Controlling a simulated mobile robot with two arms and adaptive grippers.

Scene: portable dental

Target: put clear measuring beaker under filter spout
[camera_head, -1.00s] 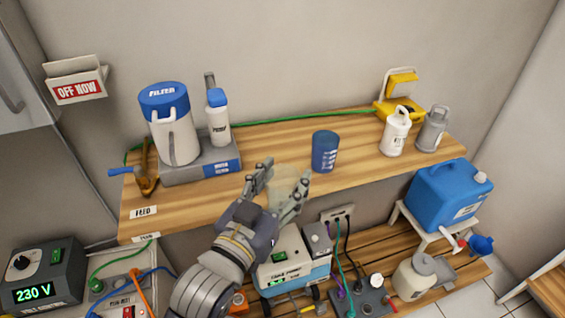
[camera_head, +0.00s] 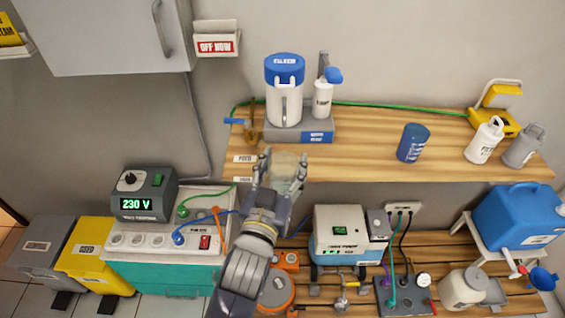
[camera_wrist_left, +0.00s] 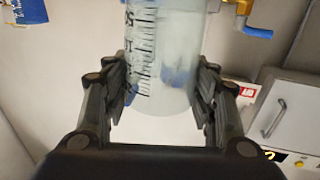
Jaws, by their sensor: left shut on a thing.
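My left gripper (camera_head: 280,178) is shut on the clear measuring beaker (camera_head: 284,166), in front of the shelf edge and below the filter unit. In the left wrist view the beaker (camera_wrist_left: 170,60) stands between the fingers, see-through with dark scale marks. The filter (camera_head: 284,95) is a white jug with a blue lid on a grey base (camera_head: 290,132). A brass tap with a blue lever (camera_head: 236,121), perhaps the filter spout, is at the base's left; it also shows in the left wrist view (camera_wrist_left: 252,30). My right gripper is not in view.
A white pump bottle (camera_head: 323,100) stands beside the filter. A blue cup (camera_head: 412,143), a white bottle (camera_head: 484,141) and a grey bottle (camera_head: 523,147) stand on the wooden shelf (camera_head: 370,150). A 230 V power box (camera_head: 145,196) is lower left. The shelf between base and blue cup is clear.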

